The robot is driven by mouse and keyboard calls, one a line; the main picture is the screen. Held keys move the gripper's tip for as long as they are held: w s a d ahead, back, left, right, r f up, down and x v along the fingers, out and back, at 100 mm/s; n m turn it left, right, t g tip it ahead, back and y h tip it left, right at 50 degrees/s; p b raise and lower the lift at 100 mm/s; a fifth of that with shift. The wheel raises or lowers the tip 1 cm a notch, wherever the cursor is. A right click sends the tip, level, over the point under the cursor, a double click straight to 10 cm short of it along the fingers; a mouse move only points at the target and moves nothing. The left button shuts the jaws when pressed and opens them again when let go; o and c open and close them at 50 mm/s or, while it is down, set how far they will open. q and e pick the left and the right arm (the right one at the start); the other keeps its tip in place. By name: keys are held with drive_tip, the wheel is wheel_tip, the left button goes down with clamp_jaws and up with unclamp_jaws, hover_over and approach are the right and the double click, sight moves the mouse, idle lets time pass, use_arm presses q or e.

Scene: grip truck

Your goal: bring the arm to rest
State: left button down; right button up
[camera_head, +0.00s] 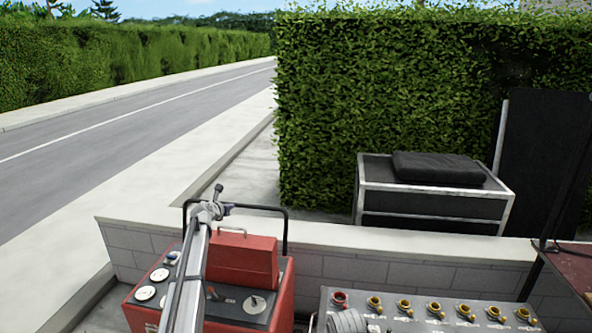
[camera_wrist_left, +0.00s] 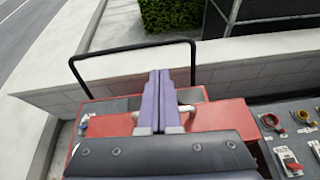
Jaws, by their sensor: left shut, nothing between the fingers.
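My left arm reaches up from the bottom of the head view, and its gripper end (camera_head: 212,209) is above the red machine (camera_head: 243,261). In the left wrist view, my left gripper (camera_wrist_left: 159,74) has its two purple fingers together with nothing between them. The fingers cover the middle of the pale handle on the red machine (camera_wrist_left: 220,113); whether they touch it I cannot tell. My right gripper is in neither view.
A black tube frame (camera_head: 286,232) rises around the red machine. A low block wall (camera_head: 335,268) runs behind it. A grey panel with colored sockets (camera_head: 395,309) is at right. A black case (camera_head: 430,203) stands beyond the wall. The air above the wall looks open.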

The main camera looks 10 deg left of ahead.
use_arm(q)
drive_tip(key=s+d+f+m+g+h+b, duration=0.1)
drive_tip(key=s+d+f+m+g, duration=0.4)
drive_tip(key=s+d+m, duration=0.7)
drive_tip(key=s+d+f+m+g+h+b, duration=0.1)
drive_tip(key=s+d+f+m+g+h, duration=0.15)
drive_tip(key=s+d+f+m, duration=0.95)
drive_tip(key=s+d+m+g+y, duration=0.1)
drive_tip(key=s+m, duration=0.4)
drive_tip(key=s, duration=0.5)
drive_tip(key=s+d+m+g+y, duration=0.2)
drive_tip(key=s+d+m+g, duration=0.1)
drive_tip(key=s, duration=0.8)
drive_tip(key=s+d+r+m+g+y+b, duration=0.1)
drive_tip(key=s+d+m, duration=0.4)
drive_tip(key=s, duration=0.6)
drive_tip(key=shift+d+m+g+y, duration=0.3)
drive_tip(key=shift+m+g+y, duration=0.25)
drive_tip(key=shift+m+y, duration=0.25)
drive_tip(key=shift+r, duration=0.1)
